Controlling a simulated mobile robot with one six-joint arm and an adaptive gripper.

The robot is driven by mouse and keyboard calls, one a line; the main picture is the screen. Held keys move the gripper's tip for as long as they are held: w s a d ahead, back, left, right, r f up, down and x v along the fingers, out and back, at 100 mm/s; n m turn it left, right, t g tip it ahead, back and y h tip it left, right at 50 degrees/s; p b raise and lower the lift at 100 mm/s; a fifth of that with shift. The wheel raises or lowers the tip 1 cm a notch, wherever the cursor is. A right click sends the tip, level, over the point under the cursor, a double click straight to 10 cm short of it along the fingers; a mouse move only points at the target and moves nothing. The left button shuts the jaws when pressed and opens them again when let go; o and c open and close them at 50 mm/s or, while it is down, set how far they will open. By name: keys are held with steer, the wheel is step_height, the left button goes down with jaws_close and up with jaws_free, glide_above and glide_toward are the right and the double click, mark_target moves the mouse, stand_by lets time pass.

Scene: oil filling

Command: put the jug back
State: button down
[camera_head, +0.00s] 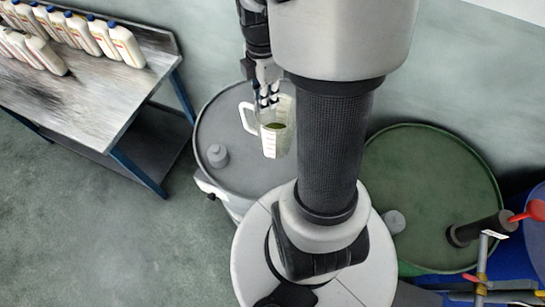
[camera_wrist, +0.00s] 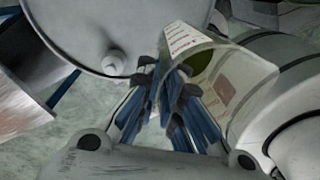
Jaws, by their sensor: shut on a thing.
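The jug (camera_head: 274,138) is a clear measuring jug with a white handle and marks on its side. A little green liquid shows inside it. My gripper (camera_head: 266,98) is shut on the jug by its wall or rim and holds it over or in front of the grey drum. The jug is roughly upright in the head view. In the wrist view the jug (camera_wrist: 238,85) lies just beyond my fingers (camera_wrist: 170,95), its printed side facing the camera. My arm hides part of the jug's right side, and the exact grip point is unclear.
A grey drum (camera_head: 222,125) with a cap stands behind the jug. A green drum (camera_head: 425,180) is at the right, beside a blue one with a red funnel (camera_head: 535,211). A workbench (camera_head: 110,105) with several white bottles is at the left. Open floor lies at the lower left.

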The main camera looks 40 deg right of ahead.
step_height(320, 180, down, 15)
steer(key=shift+s+r+b, duration=0.15)
steer(key=shift+r+b, duration=0.05)
steer(key=shift+b, duration=1.05)
step_height(320, 180, down, 5)
steer(key=shift+f+b, duration=0.1)
steer(key=shift+b, duration=0.35)
steer(key=c, duration=2.2)
jaws_free()
steer(key=shift+f, duration=0.15)
steer(key=o, duration=0.4)
steer(key=shift+o, duration=0.2)
